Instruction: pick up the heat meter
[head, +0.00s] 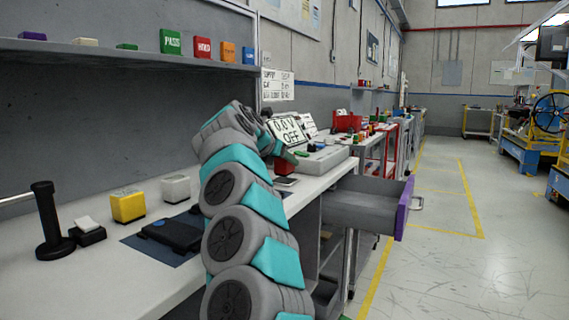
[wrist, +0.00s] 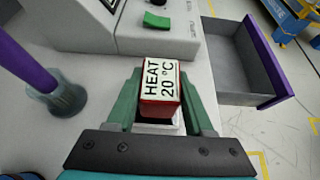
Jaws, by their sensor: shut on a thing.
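The heat meter (wrist: 158,82) is a small red block with a white top label reading "HEAT 20 °C". In the wrist view it sits between the two green fingers of my gripper (wrist: 165,95), which is shut on it. In the head view my gripper (head: 286,156) is over the bench near the grey module, and a small red patch just below it looks like the heat meter (head: 282,167). My arm hides part of this area. I cannot tell whether the meter touches the bench.
A grey module (wrist: 125,28) with a green switch stands just beyond the meter. A purple rod in a grey-blue base (wrist: 65,95) stands at left. An open drawer (head: 365,200) with a purple front juts out at right. Yellow and white blocks (head: 128,205) stand on the bench's left.

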